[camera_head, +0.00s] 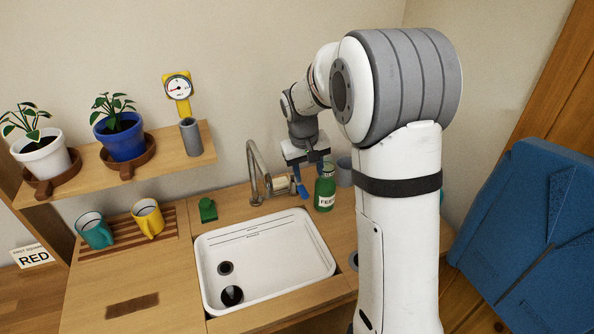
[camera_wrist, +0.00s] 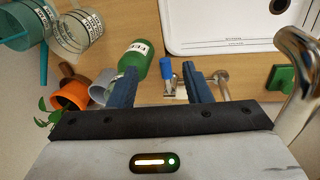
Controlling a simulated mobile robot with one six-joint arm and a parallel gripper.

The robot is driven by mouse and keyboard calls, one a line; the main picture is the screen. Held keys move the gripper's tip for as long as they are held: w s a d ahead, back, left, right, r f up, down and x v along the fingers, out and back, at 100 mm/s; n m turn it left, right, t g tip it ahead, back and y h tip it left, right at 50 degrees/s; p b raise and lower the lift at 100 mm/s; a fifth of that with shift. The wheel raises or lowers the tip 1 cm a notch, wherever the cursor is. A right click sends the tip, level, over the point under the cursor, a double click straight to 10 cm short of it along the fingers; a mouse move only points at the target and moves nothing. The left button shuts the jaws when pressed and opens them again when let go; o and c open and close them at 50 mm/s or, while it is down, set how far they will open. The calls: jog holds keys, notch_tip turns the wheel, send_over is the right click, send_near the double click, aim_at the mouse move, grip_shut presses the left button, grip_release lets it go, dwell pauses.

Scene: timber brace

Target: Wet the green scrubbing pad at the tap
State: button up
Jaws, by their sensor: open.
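The green scrubbing pad (camera_head: 208,210) lies on the wooden counter at the sink's back left corner; it also shows at the right of the wrist view (camera_wrist: 282,79). The silver tap (camera_head: 252,165) stands behind the sink, its curved spout also at the right edge of the wrist view (camera_wrist: 300,48). My gripper (camera_head: 300,180) is over the counter right of the tap, apart from the pad. In the wrist view its blue fingers (camera_wrist: 161,82) are open. A small blue-tipped lever (camera_wrist: 166,69) on metal fittings shows between them; I cannot tell whether they touch it.
The white sink (camera_head: 290,258) is in front of the tap. A green bottle (camera_head: 325,190) and a grey cup (camera_head: 344,172) stand close right of my gripper. Teal (camera_head: 95,232) and yellow (camera_head: 148,219) mugs stand on a rack at left, below a shelf (camera_head: 172,157) with potted plants.

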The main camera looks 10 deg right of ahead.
jog(key=p, duration=0.2)
send_near(302, 189)
jog(key=f, duration=0.1)
jog(key=shift+n+g+h, duration=0.3)
jog(key=shift+n, duration=0.1)
jog(key=f, duration=0.2)
jog(key=d+f+p, duration=0.1)
jog(key=f, duration=0.5)
jog(key=shift+w+d+p, duration=0.15)
jog(key=shift+w+p, duration=0.2)
jog(key=shift+p, duration=0.05)
jog(key=shift+c, duration=0.3)
grip_shut()
